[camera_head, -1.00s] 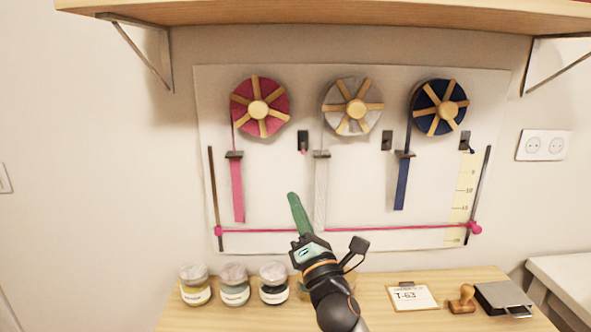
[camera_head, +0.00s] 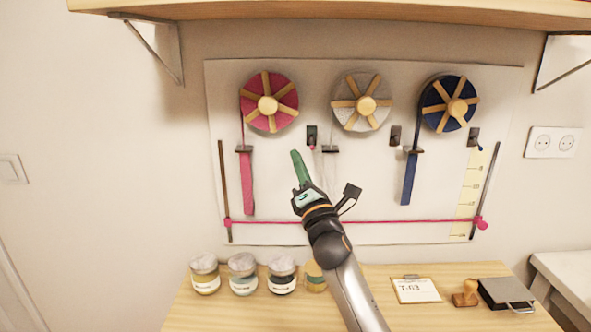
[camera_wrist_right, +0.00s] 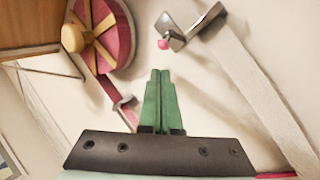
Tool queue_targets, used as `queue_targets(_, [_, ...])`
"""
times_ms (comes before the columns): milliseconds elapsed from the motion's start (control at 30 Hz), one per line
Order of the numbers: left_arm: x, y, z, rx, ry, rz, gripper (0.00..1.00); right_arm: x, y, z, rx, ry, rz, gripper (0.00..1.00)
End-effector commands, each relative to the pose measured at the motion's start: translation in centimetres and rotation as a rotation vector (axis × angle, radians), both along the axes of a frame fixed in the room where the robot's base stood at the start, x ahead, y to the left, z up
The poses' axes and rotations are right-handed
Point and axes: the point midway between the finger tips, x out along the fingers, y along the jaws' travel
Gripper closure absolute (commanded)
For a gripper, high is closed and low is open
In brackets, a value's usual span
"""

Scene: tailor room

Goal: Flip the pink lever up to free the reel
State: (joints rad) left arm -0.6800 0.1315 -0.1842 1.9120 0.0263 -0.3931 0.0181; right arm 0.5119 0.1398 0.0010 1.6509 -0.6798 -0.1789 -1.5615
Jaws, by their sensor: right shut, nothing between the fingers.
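The pink reel (camera_head: 268,103) hangs at the left of the wall board, with its pink ribbon (camera_head: 248,180) hanging below. The pink lever (camera_head: 312,147) is a small pink tip at the lower end of a dark bracket (camera_head: 311,132), right of the reel. In the right wrist view the pink tip (camera_wrist_right: 163,44) sits just beyond my green fingers. My right gripper (camera_head: 295,153) is shut and empty, pointing up, just below and left of the lever and apparently apart from it. My left gripper is not in view.
White (camera_head: 361,102) and blue (camera_head: 448,104) reels hang to the right, with ribbons below. A pink line (camera_head: 380,221) crosses the lower board. The table (camera_head: 190,315) holds several jars, a clipboard (camera_head: 416,290) and a stamp (camera_head: 466,294). A shelf (camera_head: 300,15) overhangs the board.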

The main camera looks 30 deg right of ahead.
Motion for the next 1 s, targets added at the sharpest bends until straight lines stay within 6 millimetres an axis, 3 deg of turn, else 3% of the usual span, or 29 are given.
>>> queue_targets(33, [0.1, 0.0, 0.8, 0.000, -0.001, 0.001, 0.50, -0.5, -0.4, 0.7, -0.003, 0.000, -0.001, 1.00])
queue_targets(300, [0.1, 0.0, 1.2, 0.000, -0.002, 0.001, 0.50, -1.5, -1.3, 1.0, -0.001, 0.000, 0.001, 1.00])
queue_targets(1000, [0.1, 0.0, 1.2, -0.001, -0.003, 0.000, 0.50, -0.9, -1.2, 1.3, 0.000, -0.001, 0.001, 1.00])
